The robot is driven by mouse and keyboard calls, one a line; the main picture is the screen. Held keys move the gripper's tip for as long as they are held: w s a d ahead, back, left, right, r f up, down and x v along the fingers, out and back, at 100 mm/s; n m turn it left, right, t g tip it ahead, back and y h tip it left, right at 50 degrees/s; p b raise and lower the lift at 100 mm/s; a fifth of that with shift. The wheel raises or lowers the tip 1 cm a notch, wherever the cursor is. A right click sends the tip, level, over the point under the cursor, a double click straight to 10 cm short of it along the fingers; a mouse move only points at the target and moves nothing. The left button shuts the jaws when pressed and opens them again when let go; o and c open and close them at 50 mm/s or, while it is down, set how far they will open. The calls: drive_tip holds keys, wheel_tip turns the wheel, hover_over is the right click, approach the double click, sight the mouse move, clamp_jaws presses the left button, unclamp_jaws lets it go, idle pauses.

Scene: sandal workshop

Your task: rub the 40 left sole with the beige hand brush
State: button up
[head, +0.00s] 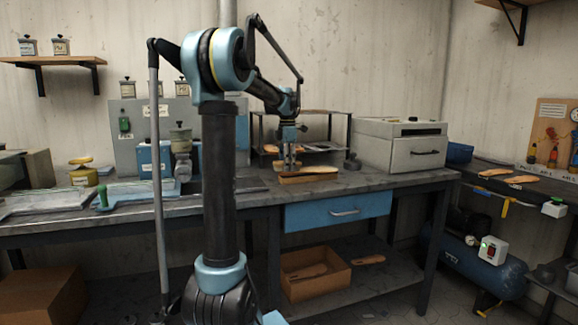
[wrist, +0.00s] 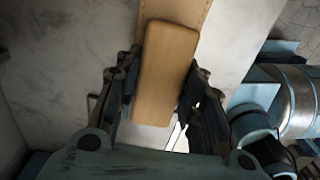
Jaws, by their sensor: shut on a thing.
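My gripper (head: 290,162) is over the middle of the workbench, pointing down. In the wrist view my gripper (wrist: 160,95) is shut on the beige hand brush (wrist: 166,70), a smooth wooden block with rounded corners, held between both fingers. Beyond the brush, a tan strip (wrist: 185,10) shows at the top of the wrist view. In the head view a long tan wooden piece (head: 318,171) lies on the bench just below and to the right of my fingertips. I cannot tell which sole it is, nor whether the brush touches it.
A low rack (head: 335,145) with sole-like pieces stands behind my gripper. A grey drawer box (head: 385,155) is to its right. Tan soles (head: 495,172) lie on the right bench. An open cardboard box (head: 335,279) sits on the lower shelf. The bench's front right is clear.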

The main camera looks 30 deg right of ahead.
sight(300, 163)
drive_tip(key=shift+w+a, duration=0.1)
drive_tip(key=shift+a, duration=0.2)
drive_tip(key=shift+w+a, duration=0.2)
drive_tip(key=shift+a, duration=0.65)
drive_tip(key=shift+d, duration=0.15)
drive_tip(key=shift+s+d+f, duration=0.1)
drive_tip(key=shift+s+d, duration=0.15)
drive_tip(key=shift+d, duration=0.7)
drive_tip(key=shift+s+d+r, duration=0.1)
drive_tip(key=shift+s+d, duration=0.2)
drive_tip(key=shift+d, duration=0.6)
drive_tip(key=shift+s+d+f, duration=0.1)
drive_tip(key=shift+s+d, duration=0.15)
drive_tip(key=shift+d, duration=0.7)
drive_tip(key=shift+s+d+f, duration=0.1)
drive_tip(key=shift+s+d, duration=0.05)
drive_tip(key=shift+d, duration=0.35)
drive_tip(key=shift+s+d, duration=0.15)
drive_tip(key=shift+d, duration=0.3)
drive_tip(key=shift+s+d, duration=0.25)
drive_tip(key=shift+d, duration=0.7)
drive_tip(key=shift+d, duration=0.1)
